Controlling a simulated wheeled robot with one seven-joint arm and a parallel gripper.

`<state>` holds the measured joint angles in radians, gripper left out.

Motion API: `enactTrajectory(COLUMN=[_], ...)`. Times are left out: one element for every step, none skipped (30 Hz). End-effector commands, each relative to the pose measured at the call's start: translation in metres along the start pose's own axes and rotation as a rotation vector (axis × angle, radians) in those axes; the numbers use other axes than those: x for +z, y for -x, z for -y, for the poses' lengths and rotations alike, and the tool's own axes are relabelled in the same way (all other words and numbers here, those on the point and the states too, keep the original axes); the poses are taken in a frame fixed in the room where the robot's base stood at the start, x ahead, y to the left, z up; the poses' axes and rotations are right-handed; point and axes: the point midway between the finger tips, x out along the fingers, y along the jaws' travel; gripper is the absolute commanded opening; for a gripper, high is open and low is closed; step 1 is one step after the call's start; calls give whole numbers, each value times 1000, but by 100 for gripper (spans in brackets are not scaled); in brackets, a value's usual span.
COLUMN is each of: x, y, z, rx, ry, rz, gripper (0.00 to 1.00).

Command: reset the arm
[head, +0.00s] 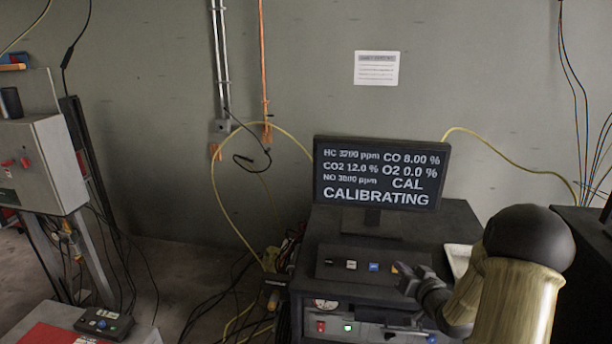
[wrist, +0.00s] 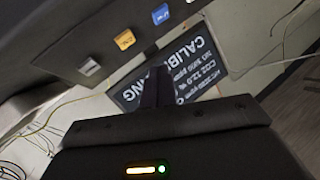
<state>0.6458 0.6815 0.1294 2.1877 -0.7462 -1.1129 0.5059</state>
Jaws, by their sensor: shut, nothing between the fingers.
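My arm (head: 500,280) reaches in from the right in the head view. My gripper (head: 404,274) is at the right part of the dark button panel (head: 338,273), close to its orange button (head: 395,268). I cannot tell from the head view whether they touch. In the wrist view my gripper (wrist: 156,85) is shut and empty, its dark fingers together in front of the monitor (wrist: 190,60). The panel's orange button (wrist: 124,39), blue button (wrist: 161,14) and a pale button (wrist: 89,66) show beyond, apart from the fingertips in the picture.
The monitor (head: 376,170) reads "CALIBRATING" and stands on the dark cabinet (head: 450,219) behind the panel. A grey control box (head: 40,165) stands at the left. Cables (head: 215,300) lie on the floor left of the cabinet. A dark box (head: 585,265) is at the right.

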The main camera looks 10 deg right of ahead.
Motion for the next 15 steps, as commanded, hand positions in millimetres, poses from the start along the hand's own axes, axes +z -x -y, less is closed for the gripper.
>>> enactTrajectory(x=[4,7,12,16,21,28,33,38,46,51,57,64,70,76,84], y=[-1,-2,-2,-1,0,3,6,9,15,19,25,33,39,46,56], z=[5,8,13,17,20,26,30,34,40,45,49,55,60,65,72], rx=[16,30,53,73,94,124,146,168,194,214,232,255,271,285,302], ry=[19,31,49,65,81,103,119,133,152,163,175,189,198,207,216], rz=[25,46,79,107,138,183,217,252,299,334,370,417,454,489,539], gripper=[0,0,0,0,0,0,0,0,0,0,0,0,0,0,0])
